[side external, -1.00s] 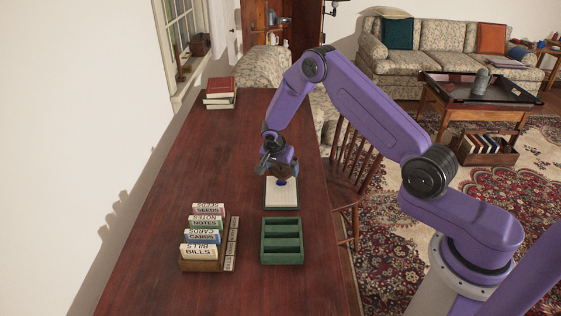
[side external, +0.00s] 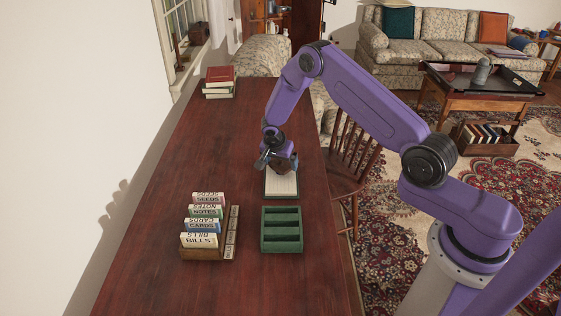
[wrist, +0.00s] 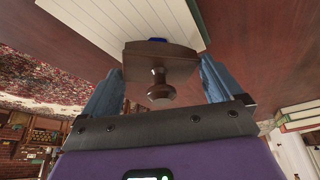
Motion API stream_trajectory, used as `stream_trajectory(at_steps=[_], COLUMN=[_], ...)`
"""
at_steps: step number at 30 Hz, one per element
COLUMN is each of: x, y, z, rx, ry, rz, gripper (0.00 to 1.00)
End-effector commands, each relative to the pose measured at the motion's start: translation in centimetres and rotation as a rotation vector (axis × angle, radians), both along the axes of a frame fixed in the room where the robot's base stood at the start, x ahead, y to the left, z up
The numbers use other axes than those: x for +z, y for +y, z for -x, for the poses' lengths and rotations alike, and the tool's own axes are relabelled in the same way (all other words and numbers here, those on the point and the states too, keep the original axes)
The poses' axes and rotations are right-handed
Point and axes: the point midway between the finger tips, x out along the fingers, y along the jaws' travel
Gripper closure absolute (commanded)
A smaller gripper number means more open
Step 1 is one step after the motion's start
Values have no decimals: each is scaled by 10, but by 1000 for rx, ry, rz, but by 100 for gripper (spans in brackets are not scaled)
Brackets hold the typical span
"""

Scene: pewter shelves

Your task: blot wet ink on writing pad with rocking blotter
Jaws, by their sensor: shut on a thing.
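The writing pad (side external: 282,187) lies on the desk, pale with ruled lines; its near part shows no mark in the side view. It also shows at the top of the wrist view (wrist: 150,22). The rocking blotter (wrist: 160,58) is dark wood with a round knob (wrist: 160,92). My gripper (wrist: 160,75) is shut on the blotter, one bluish finger at each side. In the side view my gripper (side external: 279,164) is over the pad's far part and hides most of the blotter. A small blue patch (wrist: 157,40) shows at the blotter's edge; I cannot tell what it lies on.
A green compartment tray (side external: 282,248) stands just in front of the pad. A wooden card rack (side external: 205,262) with labelled cards is to its left. Books (side external: 220,86) are stacked at the far left. A wooden chair (side external: 352,165) is right of the desk. The desk's left middle is clear.

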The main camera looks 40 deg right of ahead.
Motion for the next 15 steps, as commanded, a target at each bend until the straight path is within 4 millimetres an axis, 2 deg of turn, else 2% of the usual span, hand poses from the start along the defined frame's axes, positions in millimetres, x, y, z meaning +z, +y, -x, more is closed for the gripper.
stream_trajectory(at_steps=[15], x=[-4], y=[0], z=[0], rx=[0], ry=[0], rz=[0], gripper=[31])
